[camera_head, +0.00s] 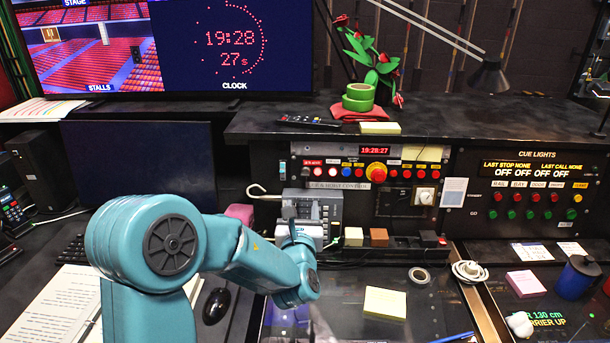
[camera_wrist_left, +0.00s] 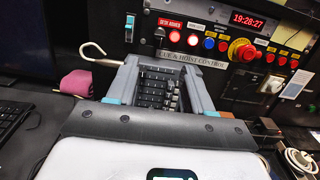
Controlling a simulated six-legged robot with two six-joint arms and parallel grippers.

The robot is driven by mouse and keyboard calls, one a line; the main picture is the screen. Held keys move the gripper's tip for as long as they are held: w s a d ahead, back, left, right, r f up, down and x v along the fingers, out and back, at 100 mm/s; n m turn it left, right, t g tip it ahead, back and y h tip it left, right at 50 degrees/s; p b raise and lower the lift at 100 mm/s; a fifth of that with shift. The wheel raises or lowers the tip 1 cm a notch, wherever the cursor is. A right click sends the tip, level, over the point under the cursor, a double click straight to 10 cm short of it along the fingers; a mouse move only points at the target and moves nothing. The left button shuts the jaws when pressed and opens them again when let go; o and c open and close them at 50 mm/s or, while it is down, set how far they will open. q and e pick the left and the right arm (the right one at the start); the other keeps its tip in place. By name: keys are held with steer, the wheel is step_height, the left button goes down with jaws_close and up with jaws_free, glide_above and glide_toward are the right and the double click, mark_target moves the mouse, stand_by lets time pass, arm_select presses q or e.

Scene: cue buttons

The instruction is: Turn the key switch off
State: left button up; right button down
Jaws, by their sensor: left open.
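The black control panel (camera_head: 345,190) stands at the back of the desk, with a row of buttons and a red emergency knob (camera_head: 377,172). A small dark round fitting (camera_head: 306,172) at the left end of the row looks like the key switch; it also shows in the wrist view (camera_wrist_left: 159,34). I cannot tell its key position. My left gripper (camera_head: 303,218) is in front of and below the panel's left part. In the wrist view its fingers (camera_wrist_left: 160,70) are apart, with a grey keypad unit (camera_wrist_left: 157,90) behind the gap. Nothing is held.
A pale hook (camera_head: 264,192) sticks out left of the keypad unit. A cue lights panel (camera_head: 530,190) stands at the right. Sticky notes (camera_head: 385,303), a tape roll (camera_head: 419,275) and a coiled cable (camera_head: 469,271) lie on the desk. A monitor (camera_head: 140,165) stands at the left.

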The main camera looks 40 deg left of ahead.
mark_target(305, 176)
arm_select(q)
steer(key=p+x, duration=0.4)
steer(key=x, duration=0.8)
steer(key=shift+w+a+p, duration=0.2)
steer(key=shift+w+p, duration=0.05)
steer(key=shift+p, duration=0.05)
steer(key=shift+w+a, duration=0.4)
steer(key=shift+w, duration=0.05)
